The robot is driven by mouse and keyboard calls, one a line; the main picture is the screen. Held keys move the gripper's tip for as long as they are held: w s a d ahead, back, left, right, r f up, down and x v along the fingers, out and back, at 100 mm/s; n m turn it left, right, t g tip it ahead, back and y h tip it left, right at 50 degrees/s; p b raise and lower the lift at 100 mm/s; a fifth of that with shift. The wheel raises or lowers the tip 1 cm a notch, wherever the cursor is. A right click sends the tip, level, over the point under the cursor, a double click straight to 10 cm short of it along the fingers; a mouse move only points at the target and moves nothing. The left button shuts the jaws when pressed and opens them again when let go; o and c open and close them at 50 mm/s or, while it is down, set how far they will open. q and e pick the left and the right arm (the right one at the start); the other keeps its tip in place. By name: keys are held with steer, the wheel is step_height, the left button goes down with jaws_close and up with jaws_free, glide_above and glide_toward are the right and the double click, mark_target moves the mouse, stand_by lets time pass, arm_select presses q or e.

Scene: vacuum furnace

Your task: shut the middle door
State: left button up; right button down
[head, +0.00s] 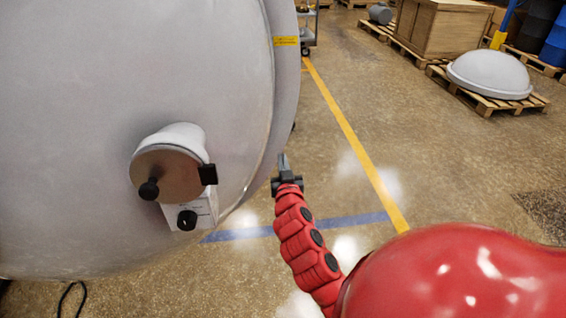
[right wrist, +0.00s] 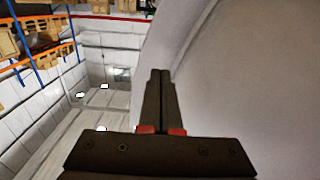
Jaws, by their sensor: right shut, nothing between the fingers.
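The large grey domed door (head: 90,90), seemingly the middle door, fills the left of the head view. A round port with a black knob (head: 168,172) sticks out of its face. Its pale rim flange runs down its right side. My right gripper (head: 283,160) is just right of the lower rim, shut and empty, fingers pointing away from me. In the right wrist view the shut fingers (right wrist: 160,78) lie in front of the curved grey surface (right wrist: 250,80); I cannot tell whether they touch it. My left gripper is not in view.
Open floor with a yellow line (head: 345,125) and a blue line (head: 330,221) lies right of the door. A grey dome on a pallet (head: 490,73), a wooden crate (head: 440,27) and blue drums (head: 540,25) stand at the back right. A cart (head: 307,30) is behind the door.

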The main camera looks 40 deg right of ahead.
mark_target(278, 136)
steer(key=p+x, duration=0.2)
steer(key=x, duration=0.6)
steer(key=shift+w+d+r, duration=0.15)
steer(key=shift+w, duration=0.25)
steer(key=shift+w+d, duration=0.25)
steer(key=shift+w, duration=0.1)
